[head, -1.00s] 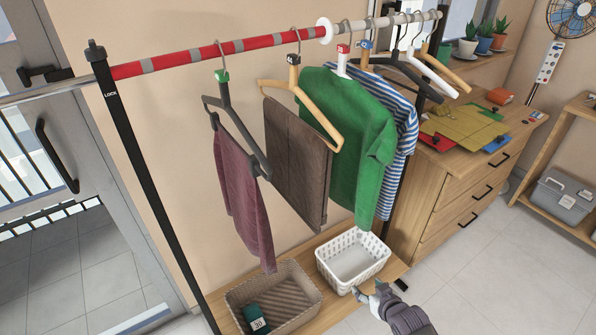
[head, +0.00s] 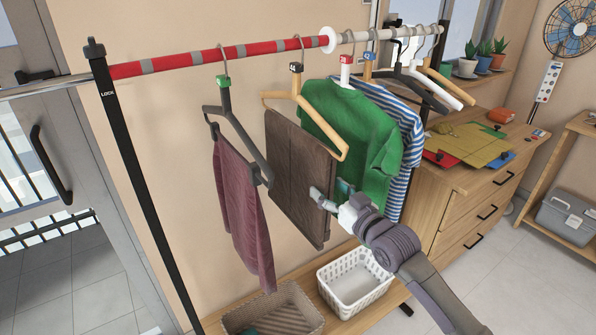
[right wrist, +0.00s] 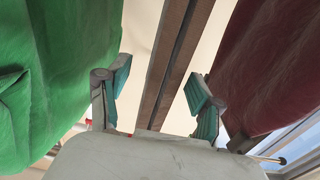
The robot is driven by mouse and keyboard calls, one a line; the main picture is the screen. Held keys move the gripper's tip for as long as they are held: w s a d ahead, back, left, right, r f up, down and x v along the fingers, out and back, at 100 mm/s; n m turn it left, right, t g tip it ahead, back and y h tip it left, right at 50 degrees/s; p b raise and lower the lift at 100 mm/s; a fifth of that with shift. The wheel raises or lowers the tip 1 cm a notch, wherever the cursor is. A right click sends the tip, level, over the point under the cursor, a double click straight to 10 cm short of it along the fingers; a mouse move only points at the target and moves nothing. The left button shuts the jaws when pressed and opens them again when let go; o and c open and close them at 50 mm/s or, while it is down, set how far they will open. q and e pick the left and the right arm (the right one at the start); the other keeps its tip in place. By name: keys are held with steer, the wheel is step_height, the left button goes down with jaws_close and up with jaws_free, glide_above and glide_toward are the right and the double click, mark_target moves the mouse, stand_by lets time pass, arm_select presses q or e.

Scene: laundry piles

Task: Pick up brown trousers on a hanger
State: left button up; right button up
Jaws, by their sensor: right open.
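The brown trousers (head: 298,165) hang folded over a wooden hanger (head: 318,122) with a black tag on the red-striped part of the rail. My right gripper (head: 330,195) is open at the lower right edge of the trousers, partly in front of the green top. In the right wrist view the trousers (right wrist: 174,65) show edge-on as a narrow brown strip between and beyond the two spread fingers (right wrist: 160,90). I cannot tell whether the fingers touch the cloth. My left gripper is not in view.
A maroon garment (head: 240,210) on a dark hanger hangs left of the trousers; a green top (head: 360,130) and a striped shirt (head: 408,135) hang right. A white basket (head: 340,285) and a woven basket (head: 285,312) stand below. A wooden dresser (head: 460,215) stands right.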

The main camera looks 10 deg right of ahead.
mark_target(315, 179)
steer(key=shift+w+a, duration=0.25)
steer(key=shift+w, duration=0.3)
steer(key=p+x, duration=0.1)
steer(key=x, duration=0.3)
steer(key=shift+w+a+f, duration=0.1)
steer(key=shift+w+a, duration=0.05)
steer(key=shift+a, duration=0.15)
jaws_close()
